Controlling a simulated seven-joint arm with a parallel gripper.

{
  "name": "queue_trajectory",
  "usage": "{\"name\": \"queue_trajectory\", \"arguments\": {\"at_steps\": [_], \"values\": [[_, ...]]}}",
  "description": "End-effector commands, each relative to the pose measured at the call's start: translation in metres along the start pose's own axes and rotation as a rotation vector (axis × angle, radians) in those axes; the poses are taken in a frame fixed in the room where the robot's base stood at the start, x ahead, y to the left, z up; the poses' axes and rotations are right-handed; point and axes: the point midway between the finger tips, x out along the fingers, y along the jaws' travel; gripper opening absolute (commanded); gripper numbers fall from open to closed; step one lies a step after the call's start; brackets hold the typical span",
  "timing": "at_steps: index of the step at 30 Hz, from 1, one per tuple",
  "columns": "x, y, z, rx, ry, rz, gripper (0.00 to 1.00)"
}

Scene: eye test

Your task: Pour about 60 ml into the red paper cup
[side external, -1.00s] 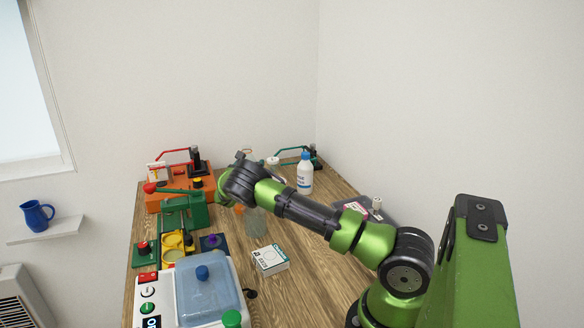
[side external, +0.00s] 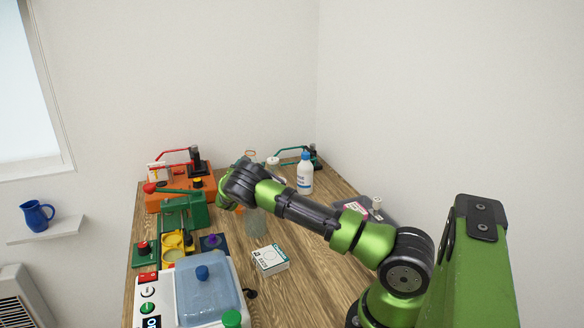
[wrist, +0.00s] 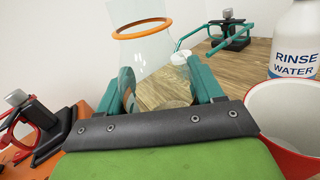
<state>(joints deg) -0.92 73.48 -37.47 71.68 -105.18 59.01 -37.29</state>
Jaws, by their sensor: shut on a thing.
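My gripper (wrist: 165,98) has teal fingers and is shut on a clear glass vessel (wrist: 140,55) with an orange ring around it. I cannot tell the liquid level inside. The red paper cup (wrist: 260,101), red outside and white inside, stands at the right of the wrist view, apart from the vessel and partly cut off by the frame. I see no liquid in the part of the cup that shows. In the side view, my wrist (side external: 240,185) is over the far part of the bench, and the vessel's orange ring shows just above it. I cannot make out the cup there.
A rinse water bottle (side external: 305,175) stands right of my wrist, close behind the cup in the wrist view (wrist: 296,40). An orange device (side external: 165,200) and a green device (side external: 185,212) stand left. A small white box (side external: 270,261) lies nearer. Another clear vessel (side external: 256,222) shows below my arm.

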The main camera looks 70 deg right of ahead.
Motion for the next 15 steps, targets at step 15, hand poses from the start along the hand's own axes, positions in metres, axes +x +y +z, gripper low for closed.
{"name": "queue_trajectory", "arguments": {"at_steps": [15], "values": [[-0.001,-0.006,0.035,0.327,-0.088,-0.001,0.31]]}}
